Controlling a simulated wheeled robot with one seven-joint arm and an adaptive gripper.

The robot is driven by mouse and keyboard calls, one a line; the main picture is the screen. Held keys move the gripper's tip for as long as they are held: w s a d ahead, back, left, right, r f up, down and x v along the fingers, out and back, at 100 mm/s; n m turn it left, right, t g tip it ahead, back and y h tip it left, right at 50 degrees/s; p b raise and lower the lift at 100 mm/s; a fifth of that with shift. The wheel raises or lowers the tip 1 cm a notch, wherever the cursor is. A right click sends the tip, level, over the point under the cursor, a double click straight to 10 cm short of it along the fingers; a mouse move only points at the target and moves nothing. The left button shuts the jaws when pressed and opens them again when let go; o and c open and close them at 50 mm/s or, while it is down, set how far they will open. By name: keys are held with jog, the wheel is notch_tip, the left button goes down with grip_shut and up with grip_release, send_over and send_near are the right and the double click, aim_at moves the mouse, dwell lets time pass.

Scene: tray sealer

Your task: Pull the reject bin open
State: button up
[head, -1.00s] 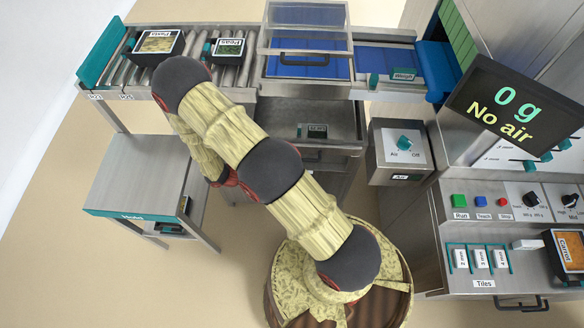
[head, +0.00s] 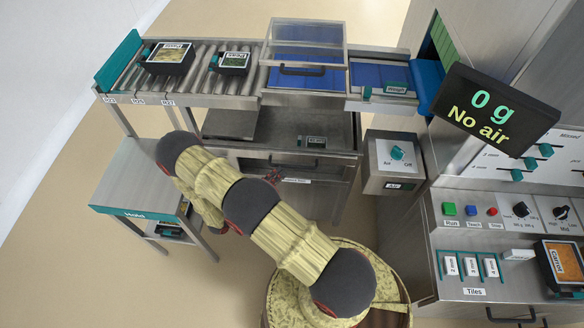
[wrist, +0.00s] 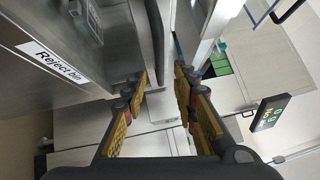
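The reject bin (head: 330,172) is a grey metal drawer front under the bench, below the clear-lidded station. It has a dark bar handle (head: 296,162) and a white label. In the wrist view its "Reject bin" label (wrist: 53,63) is at the upper left, and the dark handle (wrist: 157,45) runs up and down the picture. My gripper (wrist: 162,75) is open. The handle appears between the lines of its two fingers, and I cannot tell whether they touch it.
A grey side table (head: 140,180) marked Hold stands at the left. A roller conveyor (head: 195,75) with two food trays runs behind. The air switch box (head: 393,160) and control console (head: 500,240) stand at the right. Some floor in front of the drawer is clear.

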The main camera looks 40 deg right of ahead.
aim_at(293, 166)
jog(key=d, duration=0.2)
jog(key=d+b, duration=0.1)
jog(key=d, duration=0.1)
jog(key=d+r, duration=0.1)
jog(key=d, duration=0.2)
jog(key=shift+s, duration=0.35)
jog(key=shift+c, duration=0.5)
jog(key=shift+f, duration=0.1)
grip_shut()
